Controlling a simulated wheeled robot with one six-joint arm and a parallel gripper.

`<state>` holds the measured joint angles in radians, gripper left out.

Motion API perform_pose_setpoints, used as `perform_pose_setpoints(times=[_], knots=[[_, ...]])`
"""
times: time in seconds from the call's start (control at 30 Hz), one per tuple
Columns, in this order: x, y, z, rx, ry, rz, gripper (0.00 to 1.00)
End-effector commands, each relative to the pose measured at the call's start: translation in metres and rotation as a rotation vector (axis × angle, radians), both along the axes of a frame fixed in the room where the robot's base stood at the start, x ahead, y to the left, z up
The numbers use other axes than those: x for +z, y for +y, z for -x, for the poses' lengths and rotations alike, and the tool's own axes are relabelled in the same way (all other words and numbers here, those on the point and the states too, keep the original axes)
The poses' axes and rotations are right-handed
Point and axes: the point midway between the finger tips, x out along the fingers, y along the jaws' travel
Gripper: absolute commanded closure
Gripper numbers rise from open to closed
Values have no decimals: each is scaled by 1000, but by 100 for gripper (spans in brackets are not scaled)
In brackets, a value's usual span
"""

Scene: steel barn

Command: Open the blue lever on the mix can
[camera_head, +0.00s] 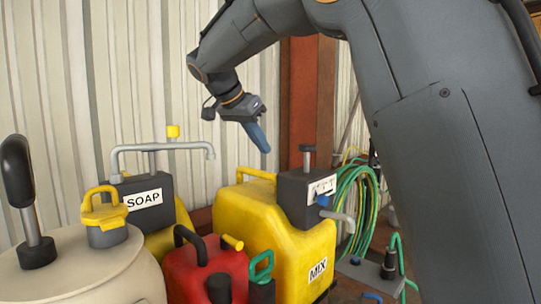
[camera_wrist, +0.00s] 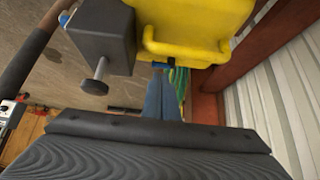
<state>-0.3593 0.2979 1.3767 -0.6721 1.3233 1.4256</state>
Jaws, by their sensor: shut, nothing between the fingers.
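The yellow mix can (camera_head: 300,255) with its MIX label stands right of centre in the head view. A dark box (camera_head: 296,198) with a white label sits on it. The blue lever (camera_head: 323,200) is on the box's front, above a grey spout (camera_head: 338,215). My gripper (camera_head: 265,148) is shut and empty, its blue fingers pointing down above and behind the can, apart from it. In the wrist view the fingers (camera_wrist: 162,95) show below the can's yellow handle (camera_wrist: 185,48) and beside the dark box (camera_wrist: 105,35). A small blue piece, probably the lever, shows at the box's far side (camera_wrist: 65,20).
A grey knob (camera_head: 307,149) stands up from the box near my gripper. A red can (camera_head: 205,275), the SOAP can (camera_head: 160,240) and a cream container (camera_head: 80,270) crowd the left. Green hoses (camera_head: 358,195) hang at right. A corrugated wall (camera_head: 130,70) stands behind.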

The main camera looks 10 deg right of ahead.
Motion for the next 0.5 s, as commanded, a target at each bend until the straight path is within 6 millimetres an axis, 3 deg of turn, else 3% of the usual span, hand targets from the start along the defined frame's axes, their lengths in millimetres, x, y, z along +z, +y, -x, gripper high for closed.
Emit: perform_pose_setpoints(times=[0.5], knots=[[-72, -50, -35, 0, 3, 1, 100]])
